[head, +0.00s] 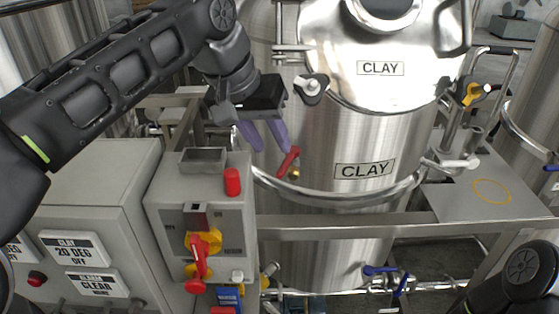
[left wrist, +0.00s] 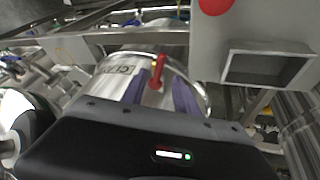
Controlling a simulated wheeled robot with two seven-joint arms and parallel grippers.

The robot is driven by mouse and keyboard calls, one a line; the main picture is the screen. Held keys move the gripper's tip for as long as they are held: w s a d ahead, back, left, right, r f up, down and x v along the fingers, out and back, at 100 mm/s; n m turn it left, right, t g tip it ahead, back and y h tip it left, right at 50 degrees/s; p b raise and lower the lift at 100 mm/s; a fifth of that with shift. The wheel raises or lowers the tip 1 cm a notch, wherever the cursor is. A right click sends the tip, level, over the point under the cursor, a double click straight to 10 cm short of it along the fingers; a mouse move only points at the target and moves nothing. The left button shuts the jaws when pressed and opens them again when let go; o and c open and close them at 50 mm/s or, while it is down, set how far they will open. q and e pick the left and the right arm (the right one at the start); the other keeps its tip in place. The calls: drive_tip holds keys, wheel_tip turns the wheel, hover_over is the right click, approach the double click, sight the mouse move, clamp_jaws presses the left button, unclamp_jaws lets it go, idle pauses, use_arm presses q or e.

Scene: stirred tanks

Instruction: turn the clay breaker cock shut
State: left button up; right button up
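The steel tank marked CLAY (head: 330,140) stands in the middle of the head view. A small cock with a red lever (head: 289,162) and a brass-coloured body sits on its front left side. The lever is tilted, its upper end leaning right. My left gripper (head: 271,148) is open, its two purple fingers pointing down at the lever. In the left wrist view the red lever (left wrist: 157,72) shows between the two fingers; I see no grip on it, and cannot tell whether a finger touches it.
A grey control box (head: 215,215) with a red button and a red-and-yellow rotary switch (head: 199,252) stands below left. A steel rail (head: 340,228) crosses before the tank. A black-and-white clamp knob (head: 311,87) is close above right of the gripper.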

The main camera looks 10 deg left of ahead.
sight(283, 165)
use_arm(q)
drive_tip(key=x, duration=0.6)
drive_tip(key=shift+w+f, duration=0.15)
drive_tip(key=shift+c, duration=0.2)
clamp_jaws()
idle(1.1)
